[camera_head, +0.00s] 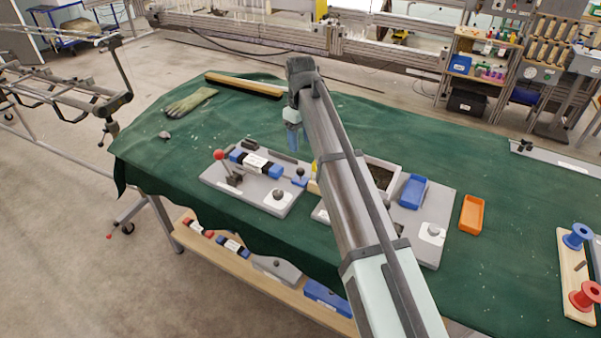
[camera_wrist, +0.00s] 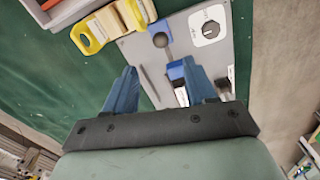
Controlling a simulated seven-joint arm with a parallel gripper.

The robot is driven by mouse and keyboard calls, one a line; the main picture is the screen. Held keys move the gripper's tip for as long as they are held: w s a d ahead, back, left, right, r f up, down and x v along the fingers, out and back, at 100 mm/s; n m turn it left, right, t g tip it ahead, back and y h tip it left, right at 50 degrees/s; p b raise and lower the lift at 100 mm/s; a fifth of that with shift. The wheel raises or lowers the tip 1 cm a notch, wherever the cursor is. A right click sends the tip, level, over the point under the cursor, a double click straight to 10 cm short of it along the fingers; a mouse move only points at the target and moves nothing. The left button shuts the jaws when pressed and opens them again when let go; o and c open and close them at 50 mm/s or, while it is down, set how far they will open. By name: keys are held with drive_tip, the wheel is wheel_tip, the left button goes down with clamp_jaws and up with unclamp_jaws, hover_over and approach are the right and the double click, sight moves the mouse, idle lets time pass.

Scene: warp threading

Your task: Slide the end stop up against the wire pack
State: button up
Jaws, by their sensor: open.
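The wire pack (camera_head: 256,163), with blue ends and a white label, lies on a grey plate (camera_head: 244,195). The end stop (camera_head: 299,182) is a small blue block with a dark ball knob, at the plate's right end. A gap shows between it and the pack. In the wrist view the end stop (camera_wrist: 175,69) and its ball knob lie just beyond my fingertips, beside the right finger. My gripper (camera_head: 292,142) is open and empty above the plate; its blue fingers (camera_wrist: 159,69) also show in the wrist view. The right finger hides part of the pack there.
A red-knobbed lever (camera_head: 220,156) stands at the plate's left, and a white dial (camera_head: 278,196) at its front. Yellow-ended parts (camera_wrist: 90,33) lie close by in the wrist view. A blue tray (camera_head: 413,191) and an orange tray (camera_head: 472,214) are to the right. Green cloth behind is mostly clear.

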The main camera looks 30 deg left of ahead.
sight(301, 168)
wheel_tip(301, 168, down, 13)
drive_tip(key=shift+f, duration=0.15)
idle(0.4)
drive_tip(key=shift+c, duration=0.2)
